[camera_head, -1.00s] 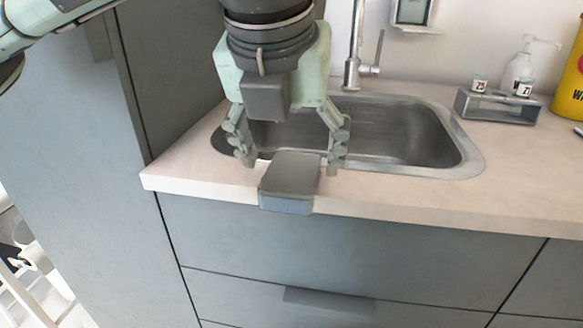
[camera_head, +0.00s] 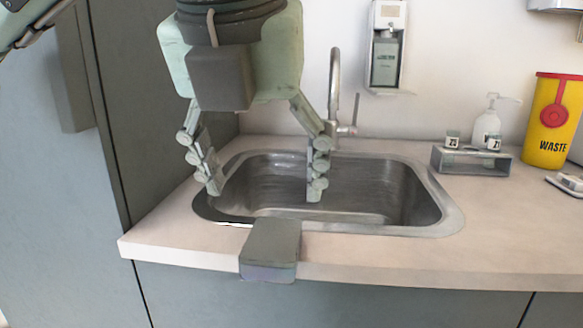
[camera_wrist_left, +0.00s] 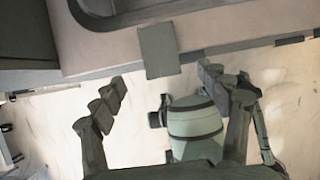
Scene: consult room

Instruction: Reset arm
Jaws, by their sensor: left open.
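My left gripper (camera_head: 264,188) hangs downward in front of the sink in the head view, its two fingers spread wide with nothing between them. It also shows in the left wrist view (camera_wrist_left: 165,95), open and empty. A grey block (camera_head: 271,248) sits at the front edge of the counter, partly overhanging it, below the gripper in the head view. The block also shows in the wrist view (camera_wrist_left: 159,51), beyond the fingertips. The gripper appears apart from the block. My right gripper is in neither view.
A steel sink (camera_head: 440,205) with a tap (camera_head: 334,90) is set in the pale counter (camera_head: 500,235). A tray (camera_head: 470,161) with bottles and a yellow waste bin (camera_head: 551,120) stand at the right. A tall grey cabinet (camera_head: 50,200) borders the left.

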